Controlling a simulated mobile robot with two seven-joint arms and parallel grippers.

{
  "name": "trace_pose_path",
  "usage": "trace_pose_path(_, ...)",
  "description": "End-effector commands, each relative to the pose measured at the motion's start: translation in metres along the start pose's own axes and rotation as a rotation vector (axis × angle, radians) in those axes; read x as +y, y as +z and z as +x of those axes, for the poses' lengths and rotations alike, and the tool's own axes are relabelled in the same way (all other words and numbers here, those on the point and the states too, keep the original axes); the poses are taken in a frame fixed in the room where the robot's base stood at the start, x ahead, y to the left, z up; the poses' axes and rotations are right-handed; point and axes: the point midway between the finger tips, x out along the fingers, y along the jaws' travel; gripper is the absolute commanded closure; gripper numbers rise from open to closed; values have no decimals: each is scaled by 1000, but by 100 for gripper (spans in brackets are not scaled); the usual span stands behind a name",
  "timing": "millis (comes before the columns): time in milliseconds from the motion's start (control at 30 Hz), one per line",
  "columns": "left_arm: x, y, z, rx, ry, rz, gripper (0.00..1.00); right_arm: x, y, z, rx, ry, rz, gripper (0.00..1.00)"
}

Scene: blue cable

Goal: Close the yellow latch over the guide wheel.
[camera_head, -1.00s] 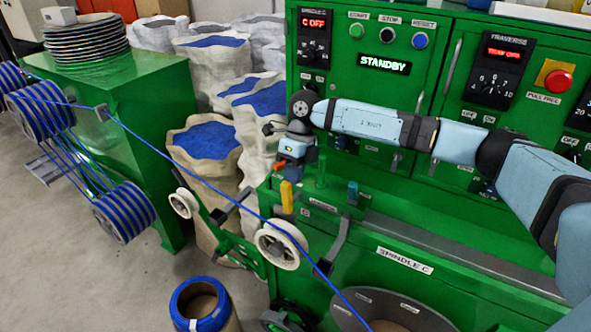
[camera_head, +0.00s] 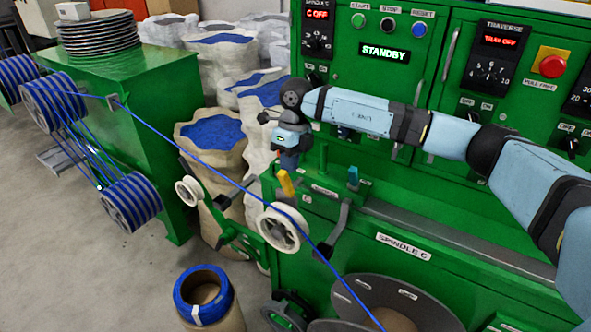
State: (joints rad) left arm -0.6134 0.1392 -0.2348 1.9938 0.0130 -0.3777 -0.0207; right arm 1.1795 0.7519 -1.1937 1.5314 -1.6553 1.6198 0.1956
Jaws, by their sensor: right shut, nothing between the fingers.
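The yellow latch (camera_head: 286,183) stands on the green machine's edge, tilted with its top leaning a little left. The white guide wheel (camera_head: 282,230) is below it, with the blue cable (camera_head: 237,184) running across it. The latch is above the wheel, not over its face. My right gripper (camera_head: 288,160) points down just above the latch's top, shut and empty. Whether its fingertips touch the latch is unclear. My left gripper is out of view.
A smaller white wheel (camera_head: 188,191) sits on a green arm to the left. A dark lever (camera_head: 341,222) and a teal knob (camera_head: 353,176) stand right of the latch. A blue spool (camera_head: 203,296) is on the floor. A control panel (camera_head: 385,52) rises behind my arm.

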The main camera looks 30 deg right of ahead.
Motion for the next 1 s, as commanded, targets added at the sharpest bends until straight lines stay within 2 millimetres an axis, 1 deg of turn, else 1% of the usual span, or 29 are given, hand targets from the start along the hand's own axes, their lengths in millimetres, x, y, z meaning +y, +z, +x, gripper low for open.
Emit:
trace_pose_path(33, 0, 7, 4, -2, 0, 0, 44, 2, 4, 4, -1, 1, -2, 100)
trace_pose_path(200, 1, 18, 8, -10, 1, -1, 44, 13, 8, 8, 0, 0, -2, 100)
trace_pose_path(600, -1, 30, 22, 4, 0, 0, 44, 44, 8, 31, -1, 1, -3, 100)
trace_pose_path(833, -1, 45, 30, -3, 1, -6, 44, 56, 8, 48, -1, 1, -2, 100)
trace_pose_path(1000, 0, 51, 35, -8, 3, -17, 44, 63, 8, 61, -1, 1, -2, 100)
